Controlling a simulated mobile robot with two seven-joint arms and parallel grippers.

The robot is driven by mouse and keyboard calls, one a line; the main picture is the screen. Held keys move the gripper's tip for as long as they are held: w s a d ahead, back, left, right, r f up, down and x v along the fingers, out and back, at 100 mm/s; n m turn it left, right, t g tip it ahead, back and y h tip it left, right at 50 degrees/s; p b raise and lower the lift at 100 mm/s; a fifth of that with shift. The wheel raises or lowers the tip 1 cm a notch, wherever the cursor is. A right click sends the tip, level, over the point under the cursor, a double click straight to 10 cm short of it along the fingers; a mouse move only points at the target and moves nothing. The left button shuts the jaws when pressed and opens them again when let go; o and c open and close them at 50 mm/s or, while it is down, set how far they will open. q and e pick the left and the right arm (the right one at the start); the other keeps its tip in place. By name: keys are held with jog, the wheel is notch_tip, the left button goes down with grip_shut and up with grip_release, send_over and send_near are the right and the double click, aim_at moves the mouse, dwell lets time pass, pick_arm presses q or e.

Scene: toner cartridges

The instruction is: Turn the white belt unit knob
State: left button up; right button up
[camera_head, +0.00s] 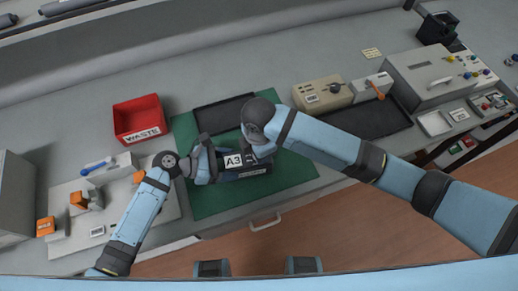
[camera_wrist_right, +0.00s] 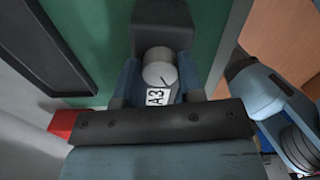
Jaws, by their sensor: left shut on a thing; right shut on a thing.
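A dark unit with an A3 label (camera_head: 233,162) lies on the green mat (camera_head: 225,205). In the right wrist view its white knob (camera_wrist_right: 158,67), a short round cylinder with a thin dark line, stands between the fingers of my right gripper (camera_wrist_right: 160,78), which is shut on it. The A3 label (camera_wrist_right: 157,97) shows just below the knob there. My left gripper (camera_head: 214,163) is shut on the left end of the unit. In the head view my right arm hides the knob and most of the right gripper.
A black tray (camera_head: 222,113) lies at the back of the mat. A red WASTE bin (camera_head: 139,119) stands to the left. A beige box with a dark knob (camera_head: 322,94) and a grey control box (camera_head: 436,78) stand to the right. The mat's front is clear.

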jog(key=m, duration=0.4)
jog(key=shift+m, duration=0.3)
jog(key=m, duration=0.4)
jog(key=shift+m, duration=0.3)
jog(key=m, duration=0.4)
jog(key=shift+m, duration=2.4)
jog(key=o, duration=0.9)
notch_tip(320, 180, up, 12)
jog(key=shift+r, duration=0.1)
